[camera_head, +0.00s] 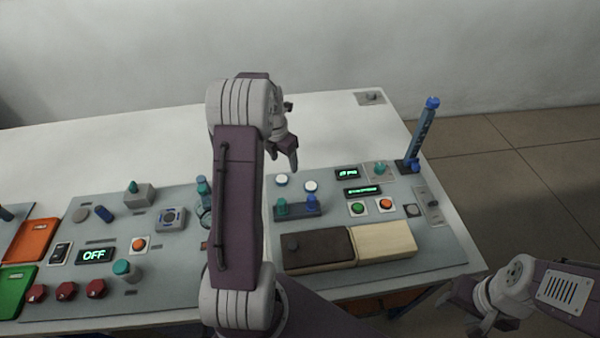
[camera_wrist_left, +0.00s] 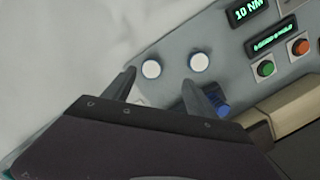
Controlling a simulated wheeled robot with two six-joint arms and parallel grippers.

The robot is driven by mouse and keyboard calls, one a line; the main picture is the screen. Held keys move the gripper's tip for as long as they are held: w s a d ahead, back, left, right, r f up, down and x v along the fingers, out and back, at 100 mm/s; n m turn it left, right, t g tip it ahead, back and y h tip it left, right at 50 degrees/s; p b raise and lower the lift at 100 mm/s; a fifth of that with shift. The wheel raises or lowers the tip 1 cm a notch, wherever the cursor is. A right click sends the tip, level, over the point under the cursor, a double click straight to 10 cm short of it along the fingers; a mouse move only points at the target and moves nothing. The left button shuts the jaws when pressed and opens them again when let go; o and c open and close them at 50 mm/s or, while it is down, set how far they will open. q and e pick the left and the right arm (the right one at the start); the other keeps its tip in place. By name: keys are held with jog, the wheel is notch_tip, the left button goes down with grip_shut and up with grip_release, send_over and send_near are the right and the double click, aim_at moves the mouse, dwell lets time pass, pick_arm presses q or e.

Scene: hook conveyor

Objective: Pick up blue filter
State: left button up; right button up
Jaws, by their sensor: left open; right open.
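A blue piece (camera_head: 311,202) stands upright beside a teal piece (camera_head: 281,206) in a dark blue holder (camera_head: 297,212) on the grey panel; I cannot tell for certain that it is the filter. In the left wrist view a blue piece (camera_wrist_left: 221,108) shows partly behind the right finger. My left gripper (camera_head: 290,158) is open and empty, above the table behind the holder; its fingers also show in the left wrist view (camera_wrist_left: 160,86). My right gripper (camera_head: 466,308) is open and empty, low at the right, off the table's edge.
Two white round buttons (camera_head: 281,180) sit behind the holder. A dark brown box (camera_head: 318,251) and a cream box (camera_head: 383,240) lie in front. A tall blue post (camera_head: 424,130) stands at the right. The white table (camera_head: 110,155) behind the panel is mostly clear.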

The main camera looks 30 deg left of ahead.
aim_at(281, 178)
pick_arm(q)
jog(key=f, duration=0.1)
jog(key=a+f, duration=0.1)
jog(key=s+f, duration=0.1)
jog(key=shift+a+f, duration=0.2)
jog(key=shift+f, duration=0.05)
jog(key=shift+a+f, duration=0.2)
jog(key=shift+f, duration=0.3)
jog(key=f, duration=0.4)
jog(key=shift+w+p, duration=0.3)
jog(key=shift+w+f, duration=0.15)
jog(key=shift+f, duration=0.05)
jog(key=shift+r, duration=0.1)
jog(key=c, duration=1.4)
pick_arm(e)
jog(key=shift+s+a+r, duration=0.35)
jog(key=shift+s+r, duration=0.25)
